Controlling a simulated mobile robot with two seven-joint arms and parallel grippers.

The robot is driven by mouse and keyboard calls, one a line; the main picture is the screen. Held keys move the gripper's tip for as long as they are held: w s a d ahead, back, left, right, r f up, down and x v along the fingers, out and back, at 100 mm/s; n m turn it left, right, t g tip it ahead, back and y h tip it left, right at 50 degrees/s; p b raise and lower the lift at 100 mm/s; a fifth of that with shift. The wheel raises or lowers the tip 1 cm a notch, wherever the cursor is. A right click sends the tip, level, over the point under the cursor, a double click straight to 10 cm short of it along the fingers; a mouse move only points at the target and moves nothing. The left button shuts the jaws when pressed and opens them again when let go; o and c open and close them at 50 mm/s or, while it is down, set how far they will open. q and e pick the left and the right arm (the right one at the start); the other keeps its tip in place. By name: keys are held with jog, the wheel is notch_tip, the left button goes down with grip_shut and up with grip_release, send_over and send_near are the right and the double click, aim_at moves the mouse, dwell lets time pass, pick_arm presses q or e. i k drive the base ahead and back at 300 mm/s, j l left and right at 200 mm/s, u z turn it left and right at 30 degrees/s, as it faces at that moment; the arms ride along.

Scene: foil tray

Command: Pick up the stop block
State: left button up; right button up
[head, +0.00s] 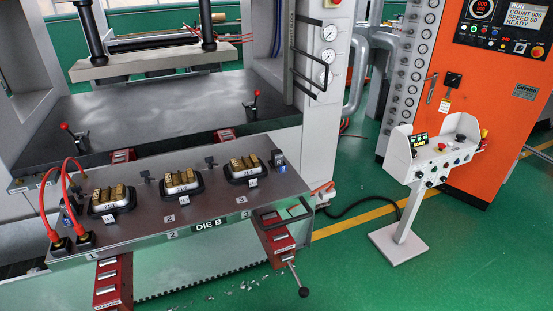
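Neither of my grippers is in the head view. I cannot tell for sure which thing is the stop block. The grey die (205,221), labelled DIE B, lies in front of the press bed. It bears three silver and brass pieces in black frames: left (109,200), middle (180,182) and right (245,168). Small dark fittings stand along its back edge, one (210,163) near the middle and one (277,157) at the right.
Two red cables (67,189) loop up from the die's left end. Red rails (114,283) support the die. A dark handle (283,213) and a ball-ended lever (303,291) stick out at right. A white control stand (409,219) and orange cabinet (488,110) stand right. Green floor (360,275) is clear between.

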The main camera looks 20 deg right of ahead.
aim_at(278, 154)
jog(key=i+l+u, duration=0.1)
jog(key=l+u, duration=0.3)
jog(key=l, duration=0.5)
jog(key=l+u, duration=0.35)
jog(key=l, duration=0.5)
